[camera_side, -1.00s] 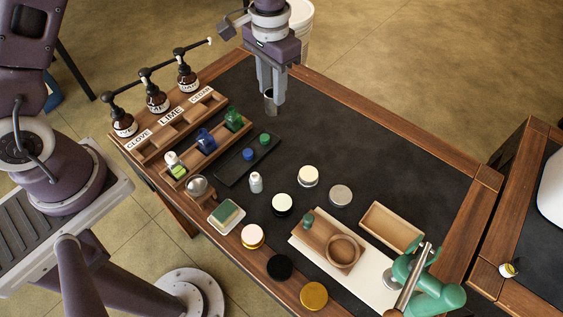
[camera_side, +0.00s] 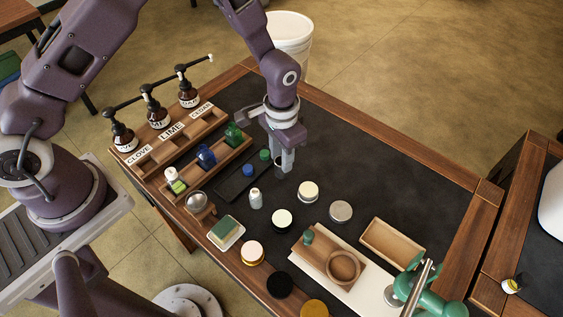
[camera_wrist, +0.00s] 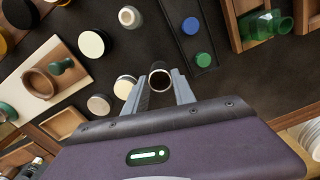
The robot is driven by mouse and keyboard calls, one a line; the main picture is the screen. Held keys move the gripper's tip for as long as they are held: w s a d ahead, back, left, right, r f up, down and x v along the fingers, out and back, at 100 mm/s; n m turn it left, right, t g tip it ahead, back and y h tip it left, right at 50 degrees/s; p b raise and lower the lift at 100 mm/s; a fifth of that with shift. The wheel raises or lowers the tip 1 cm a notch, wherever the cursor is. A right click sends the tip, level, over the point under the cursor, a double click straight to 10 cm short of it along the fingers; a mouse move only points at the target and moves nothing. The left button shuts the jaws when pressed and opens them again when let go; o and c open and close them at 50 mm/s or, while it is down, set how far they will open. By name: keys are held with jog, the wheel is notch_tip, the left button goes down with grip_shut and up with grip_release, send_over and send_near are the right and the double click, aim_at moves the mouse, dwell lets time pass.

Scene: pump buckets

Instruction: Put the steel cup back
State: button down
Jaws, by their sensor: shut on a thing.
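My gripper (camera_side: 283,166) is shut on the small steel cup (camera_wrist: 160,78). In the wrist view the cup shows its dark round mouth between the two fingertips (camera_wrist: 160,90). In the side view the fingers hide most of the cup, over the dark mat right of the black tray (camera_side: 240,181). The tray carries a blue cap (camera_side: 248,170) and a green cap (camera_side: 265,155). How high the cup is above the mat I cannot tell.
A wooden rack (camera_side: 197,176) with small coloured bottles and pump bottles (camera_side: 155,112) stand at the left. Round lids (camera_side: 308,191) (camera_side: 341,211), a white bottle (camera_side: 256,199) and a wooden board (camera_side: 325,262) lie nearer the front. The mat to the right is clear.

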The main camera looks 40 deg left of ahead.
jog(key=shift+f, duration=1.1)
jog(key=shift+f, duration=0.1)
jog(key=c, duration=1)
grip_release()
jog(key=shift+c, duration=0.2)
jog(key=s+a+r+n+t, duration=0.1)
jog(key=s+a+r, duration=0.15)
jog(key=r, duration=1.15)
jog(key=s+a+r+t, duration=0.15)
jog(key=s+r, duration=0.25)
jog(key=r, duration=0.9)
jog(key=s+a+r+n+t, duration=0.1)
jog(key=s+a+r, duration=0.2)
jog(key=s, duration=0.5)
jog(key=s+a+r+n+t, duration=0.1)
jog(key=s+a+r+t, duration=0.1)
jog(key=s, duration=0.6)
jog(key=shift+s+a+r, duration=0.2)
jog(key=shift+a+r, duration=0.2)
jog(key=shift+r, duration=0.35)
